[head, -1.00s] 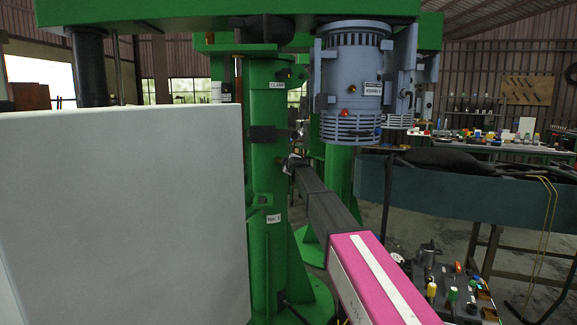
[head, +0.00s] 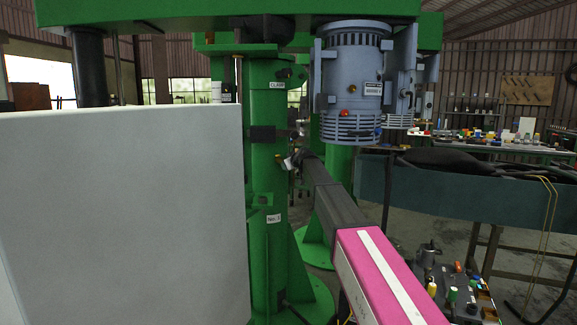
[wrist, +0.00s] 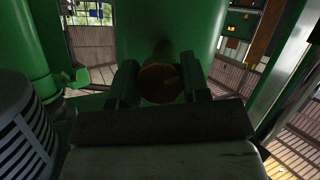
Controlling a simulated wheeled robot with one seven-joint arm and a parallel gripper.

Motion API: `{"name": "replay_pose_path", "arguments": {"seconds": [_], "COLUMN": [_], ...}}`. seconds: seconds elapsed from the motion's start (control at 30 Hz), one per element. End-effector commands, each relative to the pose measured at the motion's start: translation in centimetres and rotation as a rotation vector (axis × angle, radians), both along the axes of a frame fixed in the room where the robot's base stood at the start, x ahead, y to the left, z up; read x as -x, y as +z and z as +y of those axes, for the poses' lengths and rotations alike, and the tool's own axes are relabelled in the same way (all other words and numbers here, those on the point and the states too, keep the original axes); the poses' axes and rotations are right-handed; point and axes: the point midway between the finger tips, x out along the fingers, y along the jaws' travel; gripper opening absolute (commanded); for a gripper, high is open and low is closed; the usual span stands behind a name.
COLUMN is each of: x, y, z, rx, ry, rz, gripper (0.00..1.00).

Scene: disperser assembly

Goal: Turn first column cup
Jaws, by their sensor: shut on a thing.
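The first column is the green upright (head: 268,185) labelled "No. 1" in the head view. My gripper (head: 289,163) is at the right side of this column, at the end of my arm. In the wrist view a round, dark brownish cup (wrist: 160,84) sticks out from the green column (wrist: 185,35). The two dark fingers of my gripper (wrist: 160,88) stand on either side of the cup and are shut on it. The contact faces are in shadow. In the head view the cup is too small to make out clearly.
A large pale panel (head: 120,210) fills the left of the head view. A blue-grey motor (head: 350,75) hangs above my arm. A teal bench (head: 465,200) and a board of small parts (head: 455,290) stand at the right. A dark fitting (head: 262,134) sits higher on the column.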

Motion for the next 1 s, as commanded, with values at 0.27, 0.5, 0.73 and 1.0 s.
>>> {"name": "replay_pose_path", "arguments": {"seconds": [0.27, 0.5, 0.73, 1.0], "x": [0.09, 0.11, 0.11, 0.06], "y": [-0.21, -0.23, -0.26, -0.13], "z": [-0.06, -0.06, -0.05, -0.01], "rx": [-0.048, -0.056, -0.055, -0.056], "ry": [0.001, 0.000, 0.001, 0.001], "rz": [0.043, 0.049, 0.048, 0.045], "gripper": [0.19, 0.19, 0.52, 0.68]}}
